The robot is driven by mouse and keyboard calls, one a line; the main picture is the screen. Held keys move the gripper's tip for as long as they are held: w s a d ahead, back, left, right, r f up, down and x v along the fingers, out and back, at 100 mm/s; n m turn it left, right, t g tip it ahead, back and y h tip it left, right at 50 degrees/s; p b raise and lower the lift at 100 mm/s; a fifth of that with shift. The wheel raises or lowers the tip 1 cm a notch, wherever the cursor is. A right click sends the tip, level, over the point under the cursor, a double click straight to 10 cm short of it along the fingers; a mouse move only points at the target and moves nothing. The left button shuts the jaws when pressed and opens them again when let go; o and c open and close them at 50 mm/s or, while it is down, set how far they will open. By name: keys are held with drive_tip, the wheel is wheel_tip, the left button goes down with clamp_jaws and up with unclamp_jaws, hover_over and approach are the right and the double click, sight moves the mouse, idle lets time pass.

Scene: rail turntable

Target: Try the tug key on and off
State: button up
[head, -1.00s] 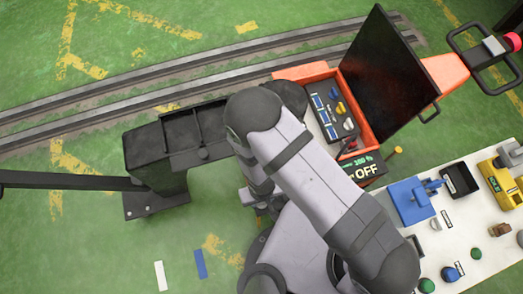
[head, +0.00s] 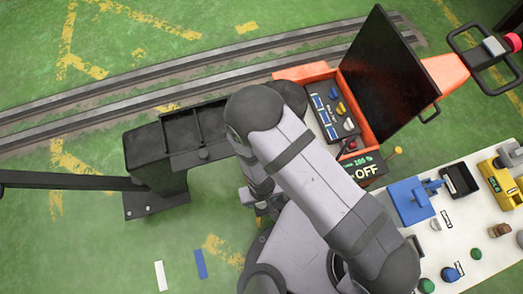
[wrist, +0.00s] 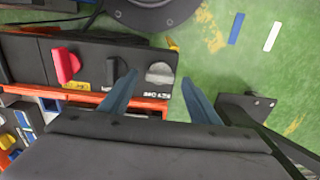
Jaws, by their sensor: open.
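The tug is an orange machine (head: 365,122) with a black panel, and its display (head: 363,171) reads OFF. In the wrist view, the tug's dark panel carries a red knob (wrist: 66,65), a black knob (wrist: 111,73) and a grey key-like knob (wrist: 160,72) with a small white label below it. My gripper (wrist: 160,78) is open, with one blue-grey finger on each side of the grey knob. No clear contact shows. In the head view my own arm hides the gripper and these knobs.
A raised black lid (head: 385,75) stands over the tug's switches. A white table (head: 460,215) at right holds a blue fixture (head: 410,200), a black tray (head: 460,181) and several small parts. Curved rails (head: 120,95) cross the green floor. A black post and bar stand left of my arm.

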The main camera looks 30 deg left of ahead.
drive_tip(key=shift+r+p, duration=0.3)
drive_tip(key=shift+r, duration=3.05)
drive_tip(key=shift+w, duration=0.1)
drive_tip(key=w+r+m+b, duration=0.1)
drive_tip(key=w+m+b, duration=0.3)
drive_tip(key=w+m, duration=0.25)
drive_tip(key=w+d+r+m+p, duration=0.1)
drive_tip(key=w+d+r+p, duration=0.1)
drive_tip(key=w+d+r, duration=0.7)
drive_tip(key=s+d+r+m+p, duration=0.1)
drive_tip(key=s+d+r+p, duration=0.15)
drive_tip(key=d+r, duration=1.4)
wheel_tip(320, 180, up, 13)
drive_tip(key=p, duration=1.4)
drive_tip(key=shift+s+d+r, duration=0.15)
drive_tip(key=shift+r, duration=0.05)
